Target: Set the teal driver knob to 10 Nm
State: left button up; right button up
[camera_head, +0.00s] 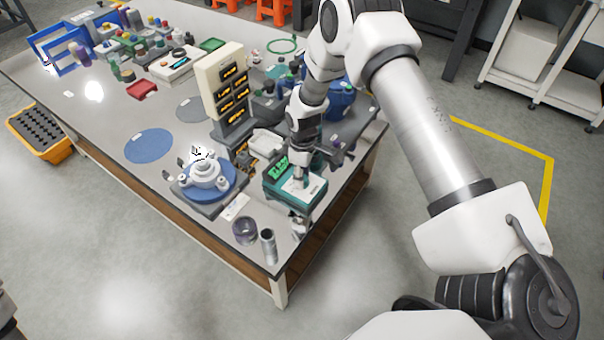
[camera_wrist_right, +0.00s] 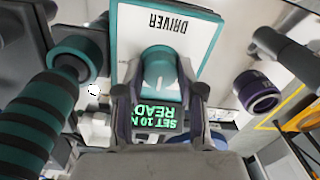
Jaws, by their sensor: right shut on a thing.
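The teal driver box (camera_head: 283,201) stands near the front right corner of the table, with a white top plate and a green-lit display (camera_head: 277,168). In the right wrist view the plate (camera_wrist_right: 197,22) reads DRIVER upside down. The lit display (camera_wrist_right: 158,119) shows text that looks like SET 10 N and READY, partly cut off. The round teal knob (camera_wrist_right: 159,66) has a white line mark. My right gripper (camera_head: 299,176) points down at the box, its two fingers on either side of the knob and shut on it. My left gripper is not in view.
A white flanged part (camera_head: 204,172) sits on a blue disc left of the box. A purple ring (camera_head: 244,231) and a metal cylinder (camera_head: 268,246) stand by the front edge. A cream rack (camera_head: 222,80) rises behind. A striped teal-and-black handle (camera_wrist_right: 37,115) is close in the wrist view.

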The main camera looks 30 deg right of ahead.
jog(key=shift+s+f, duration=0.2)
jog(key=shift+s, duration=0.05)
dwell(0.3)
jog(key=o, duration=1.1)
jog(key=shift+o, duration=0.2)
jog(key=shift+w, duration=0.2)
notch_tip(320, 180, up, 12)
jog(key=shift+w+d, duration=0.15)
jog(key=shift+w, duration=0.05)
